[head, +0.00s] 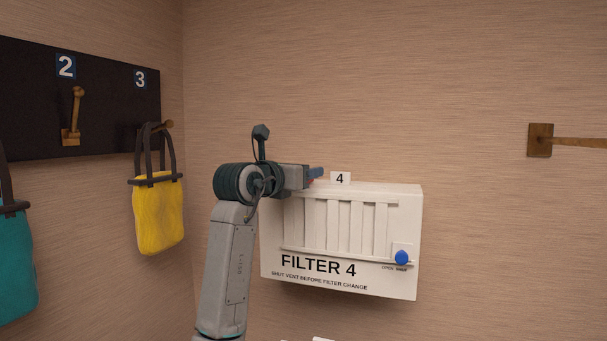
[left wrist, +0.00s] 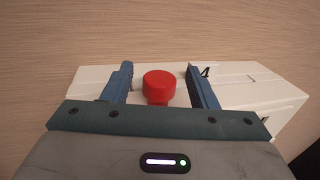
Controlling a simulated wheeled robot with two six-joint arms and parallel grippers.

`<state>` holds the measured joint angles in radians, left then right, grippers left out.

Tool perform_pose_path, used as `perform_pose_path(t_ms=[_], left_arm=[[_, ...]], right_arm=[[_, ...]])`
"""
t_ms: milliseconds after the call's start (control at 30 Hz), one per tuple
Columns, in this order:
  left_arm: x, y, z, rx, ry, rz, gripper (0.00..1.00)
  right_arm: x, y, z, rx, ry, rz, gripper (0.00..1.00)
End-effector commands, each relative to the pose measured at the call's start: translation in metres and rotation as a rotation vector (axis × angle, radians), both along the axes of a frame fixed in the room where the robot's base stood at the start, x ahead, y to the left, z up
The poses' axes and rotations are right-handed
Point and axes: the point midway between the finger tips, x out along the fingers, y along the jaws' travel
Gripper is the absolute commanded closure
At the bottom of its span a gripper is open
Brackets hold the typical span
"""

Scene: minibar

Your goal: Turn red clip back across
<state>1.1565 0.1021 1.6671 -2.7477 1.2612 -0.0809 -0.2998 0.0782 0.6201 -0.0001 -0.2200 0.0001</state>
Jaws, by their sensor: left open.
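The red clip (left wrist: 159,84) shows in the left wrist view as a round red knob with a narrower red part under it. It stands at the white filter box (left wrist: 235,92). My left gripper (left wrist: 158,76) is open, with one blue finger on each side of the clip and a gap at both sides. In the head view my left gripper (head: 316,173) is at the top left of the filter box (head: 408,225), and the clip is almost wholly hidden behind it. My right gripper is in neither view.
The box front bears slats, the label FILTER 4 and a blue knob (head: 401,257) at lower right. A number 4 tag (head: 340,178) stands on top. A yellow bag (head: 158,215) and a teal bag (head: 18,265) hang left. A brown wall bar (head: 580,142) is right.

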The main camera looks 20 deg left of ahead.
Motion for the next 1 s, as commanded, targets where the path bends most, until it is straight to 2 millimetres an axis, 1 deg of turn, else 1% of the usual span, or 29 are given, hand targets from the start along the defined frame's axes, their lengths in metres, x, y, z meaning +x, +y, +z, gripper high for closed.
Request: perform_pose_path(t_ms=[33, 200, 400, 500, 667, 1000], left_arm=[[-0.007, 0.002, -0.004, 0.001, -0.002, 0.001, 0.47], [-0.04, 0.012, -0.005, 0.003, -0.006, 0.003, 0.47], [-0.076, 0.022, -0.004, 0.003, -0.004, 0.003, 0.47], [-0.087, 0.026, -0.003, 0.001, -0.002, 0.002, 0.47], [-0.096, 0.028, -0.001, 0.001, 0.0, 0.001, 0.47], [-0.096, 0.028, -0.001, 0.001, 0.0, 0.001, 0.47]], right_arm=[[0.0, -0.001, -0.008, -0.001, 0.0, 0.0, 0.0], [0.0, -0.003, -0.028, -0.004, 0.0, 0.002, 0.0], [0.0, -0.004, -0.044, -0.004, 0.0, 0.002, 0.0], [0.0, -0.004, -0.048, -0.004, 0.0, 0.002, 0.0], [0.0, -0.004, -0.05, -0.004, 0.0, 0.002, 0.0], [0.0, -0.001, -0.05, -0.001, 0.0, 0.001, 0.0]])
